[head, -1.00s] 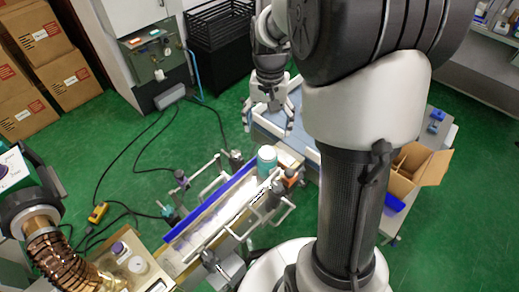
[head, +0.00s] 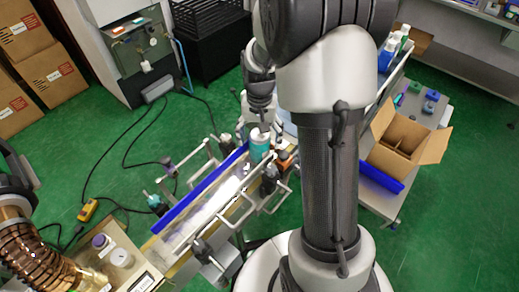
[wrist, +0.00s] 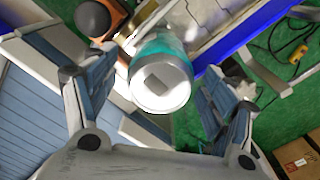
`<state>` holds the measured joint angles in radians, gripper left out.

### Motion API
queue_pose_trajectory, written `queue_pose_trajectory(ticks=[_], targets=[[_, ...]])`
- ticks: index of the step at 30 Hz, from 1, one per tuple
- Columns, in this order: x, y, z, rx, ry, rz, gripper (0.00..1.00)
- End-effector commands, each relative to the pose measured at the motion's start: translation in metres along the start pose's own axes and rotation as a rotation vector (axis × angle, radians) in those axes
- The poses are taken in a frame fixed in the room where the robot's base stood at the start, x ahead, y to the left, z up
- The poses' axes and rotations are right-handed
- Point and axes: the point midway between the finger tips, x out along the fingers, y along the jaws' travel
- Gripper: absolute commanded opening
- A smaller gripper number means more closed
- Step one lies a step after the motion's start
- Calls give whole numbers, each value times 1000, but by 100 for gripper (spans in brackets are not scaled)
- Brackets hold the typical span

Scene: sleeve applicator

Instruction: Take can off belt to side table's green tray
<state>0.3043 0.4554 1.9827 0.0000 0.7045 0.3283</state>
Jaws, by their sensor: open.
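The can (head: 259,148), teal with a white end, stands at the upper right end of the belt (head: 205,205). In the wrist view the can (wrist: 162,78) shows its pale round end, between the two spread fingers. My gripper (wrist: 150,85) is open and empty, with its fingers on either side of the can. I cannot tell whether a finger touches it. In the head view my gripper (head: 258,112) is just above and behind the can, partly hidden by my arm. I cannot make out the green tray.
A blue rail (head: 195,195) and white bar frames flank the belt. Cables lie on the green floor at left.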

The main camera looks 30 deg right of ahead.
Motion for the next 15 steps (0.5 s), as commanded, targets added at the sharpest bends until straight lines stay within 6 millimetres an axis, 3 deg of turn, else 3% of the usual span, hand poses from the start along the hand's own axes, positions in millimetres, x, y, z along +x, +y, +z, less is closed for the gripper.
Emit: queue_pose_trajectory(ticks=[7,15], targets=[[4,0,0,0,1,0,77],[3,0,0,0,1,0,59]])
